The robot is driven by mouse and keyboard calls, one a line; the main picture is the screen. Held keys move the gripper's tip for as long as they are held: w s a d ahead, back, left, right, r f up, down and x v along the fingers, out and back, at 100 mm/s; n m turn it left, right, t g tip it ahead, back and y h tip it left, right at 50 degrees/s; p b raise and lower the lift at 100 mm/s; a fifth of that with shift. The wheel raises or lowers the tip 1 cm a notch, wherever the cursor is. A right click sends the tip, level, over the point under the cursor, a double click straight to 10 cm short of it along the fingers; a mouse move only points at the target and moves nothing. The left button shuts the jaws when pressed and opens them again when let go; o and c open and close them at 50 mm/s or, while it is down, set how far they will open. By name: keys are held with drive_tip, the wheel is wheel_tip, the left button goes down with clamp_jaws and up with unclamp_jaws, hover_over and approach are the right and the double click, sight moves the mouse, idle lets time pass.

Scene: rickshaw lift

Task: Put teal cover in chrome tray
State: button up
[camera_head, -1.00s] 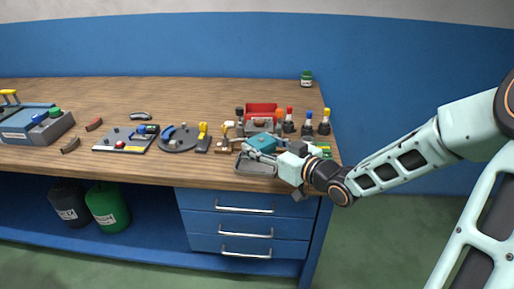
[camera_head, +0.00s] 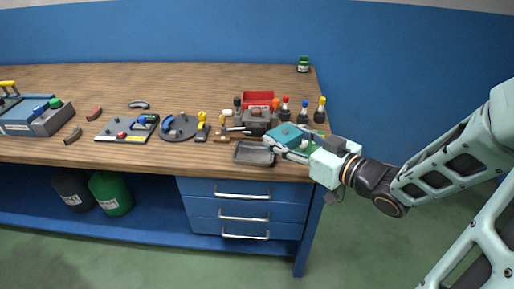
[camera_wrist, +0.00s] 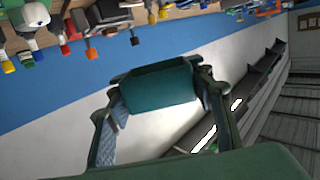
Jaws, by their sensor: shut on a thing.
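The teal cover (camera_head: 285,133) is held by my gripper (camera_head: 283,147) above the right end of the workbench. In the wrist view the teal cover (camera_wrist: 160,90) sits between the two fingers, which press on its sides. The chrome tray (camera_head: 254,154) lies on the bench near the front edge, a shallow dark grey rectangular tray that looks empty. My gripper and the cover are to the right of the tray and a little behind it, not over its middle. The exact height of the cover above the bench is hard to tell.
A grey machine block (camera_head: 257,121) and a red bin (camera_head: 258,102) stand behind the tray. Several bottles with coloured caps (camera_head: 304,110) stand behind the cover. A round dark fixture (camera_head: 179,127) and a yellow-handled tool (camera_head: 202,124) lie left. A green item (camera_head: 316,136) lies near my gripper.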

drive_tip(key=b, duration=0.6)
hover_over(254, 155)
drive_tip(key=f, duration=0.9)
drive_tip(key=shift+s+d+f, duration=0.15)
drive_tip(key=shift+s+d, duration=0.05)
drive_tip(key=shift+s, duration=0.15)
drive_tip(key=shift+w+a+f+b, duration=0.15)
drive_tip(key=shift+f+b, duration=0.15)
drive_tip(key=shift+w+f, duration=0.1)
drive_tip(key=shift+f, duration=1.25)
drive_tip(key=shift+f, duration=0.1)
drive_tip(key=shift+f+b, duration=0.15)
drive_tip(key=shift+b, duration=0.25)
drive_tip(key=o, duration=1.3)
